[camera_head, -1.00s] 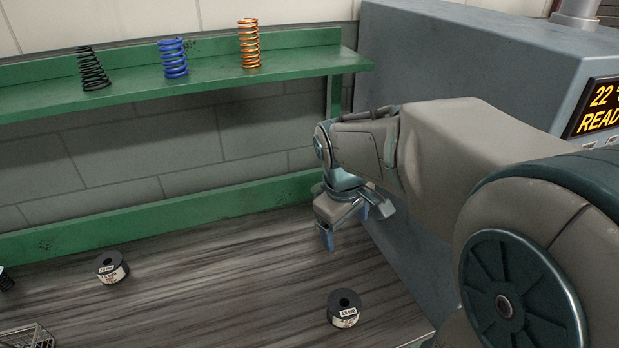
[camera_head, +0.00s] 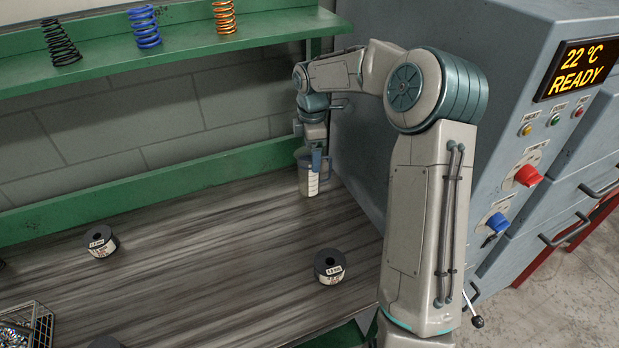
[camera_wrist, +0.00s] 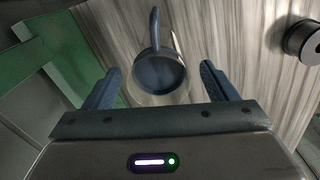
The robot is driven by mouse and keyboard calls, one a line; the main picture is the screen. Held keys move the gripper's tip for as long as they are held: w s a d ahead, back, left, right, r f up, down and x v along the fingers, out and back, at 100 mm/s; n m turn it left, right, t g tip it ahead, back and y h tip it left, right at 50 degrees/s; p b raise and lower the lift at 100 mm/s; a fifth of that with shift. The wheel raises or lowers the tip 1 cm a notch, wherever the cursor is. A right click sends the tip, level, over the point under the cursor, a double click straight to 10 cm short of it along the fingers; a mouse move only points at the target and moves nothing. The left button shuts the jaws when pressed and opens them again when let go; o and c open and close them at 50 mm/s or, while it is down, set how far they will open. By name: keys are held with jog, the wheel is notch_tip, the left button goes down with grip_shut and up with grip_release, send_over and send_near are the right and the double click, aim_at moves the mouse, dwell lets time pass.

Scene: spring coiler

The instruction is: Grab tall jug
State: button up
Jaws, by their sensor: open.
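The tall jug (camera_head: 309,180) is a clear, greyish measuring jug with pale markings and a blue rim and handle. It stands upright on the workbench near its back right corner, beside the grey machine. In the wrist view the jug (camera_wrist: 158,75) is seen from above, its round mouth between the two fingers and its handle pointing away. My gripper (camera_head: 313,158) points down at the jug's top. In the wrist view my gripper (camera_wrist: 160,85) is open, with a finger on each side of the jug and gaps visible. Part of the jug's rim is hidden by the fingers in the head view.
A wire basket (camera_head: 28,325) is at front left. A green shelf (camera_head: 180,40) with springs runs above the bench. The grey machine (camera_head: 360,130) stands close on the right.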

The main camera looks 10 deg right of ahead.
aim_at(310, 168)
jog(key=f+p, duration=0.1)
jog(key=f, duration=0.5)
jog(key=shift+a, duration=0.2)
jog(key=c, duration=1.1)
